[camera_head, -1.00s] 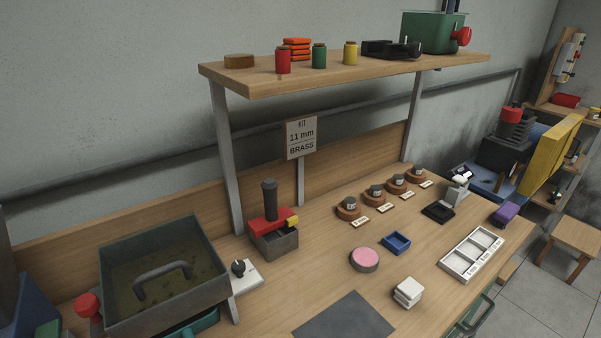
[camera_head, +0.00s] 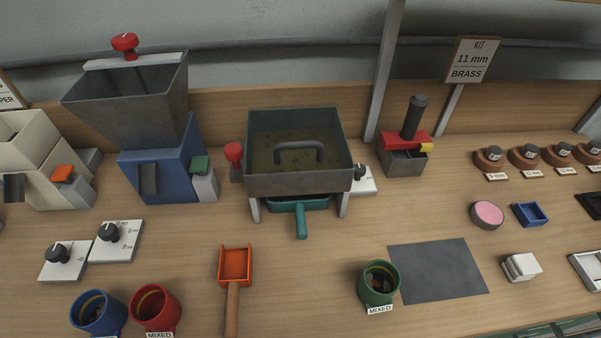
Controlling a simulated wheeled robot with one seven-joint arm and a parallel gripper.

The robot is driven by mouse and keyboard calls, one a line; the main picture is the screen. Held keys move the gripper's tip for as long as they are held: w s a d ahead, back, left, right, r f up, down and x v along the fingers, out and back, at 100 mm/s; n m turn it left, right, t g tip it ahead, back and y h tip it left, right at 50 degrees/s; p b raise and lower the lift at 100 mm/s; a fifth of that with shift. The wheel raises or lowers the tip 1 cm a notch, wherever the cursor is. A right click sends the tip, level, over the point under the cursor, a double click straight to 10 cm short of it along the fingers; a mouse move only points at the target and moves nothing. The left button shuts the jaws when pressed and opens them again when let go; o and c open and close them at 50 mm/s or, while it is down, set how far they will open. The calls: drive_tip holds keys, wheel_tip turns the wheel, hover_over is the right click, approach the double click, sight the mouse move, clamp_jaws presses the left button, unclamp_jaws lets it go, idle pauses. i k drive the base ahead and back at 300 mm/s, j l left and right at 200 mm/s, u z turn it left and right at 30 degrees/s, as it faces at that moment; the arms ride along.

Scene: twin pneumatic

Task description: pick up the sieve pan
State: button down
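The sieve pan (camera_head: 315,181) is a grey square tray with raised walls and a grey handle (camera_head: 299,148) arched over its middle. It stands on short light legs on the wooden bench, at the centre of the head view. Its floor looks olive-brown with darker specks, too small to make out. Under it sits a teal tray (camera_head: 301,222) whose handle points toward the front. My gripper is not in view.
A red knob (camera_head: 234,152) stands close at the pan's left, and a white dial box (camera_head: 363,181) at its right. Left is a blue hopper machine (camera_head: 165,165). In front are an orange scoop (camera_head: 235,265) and a green cup (camera_head: 379,284). A grey mat (camera_head: 438,270) lies front right.

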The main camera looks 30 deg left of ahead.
sight(299, 204)
drive_tip(key=j+z, duration=0.1)
drive_tip(key=z, duration=0.3)
drive_tip(key=k+j+z, duration=0.55)
drive_tip(key=j+z, duration=0.15)
drive_tip(key=j, duration=0.15)
drive_tip(key=k+j+z, duration=0.2)
drive_tip(key=k+j, duration=0.95)
drive_tip(key=j, duration=0.7)
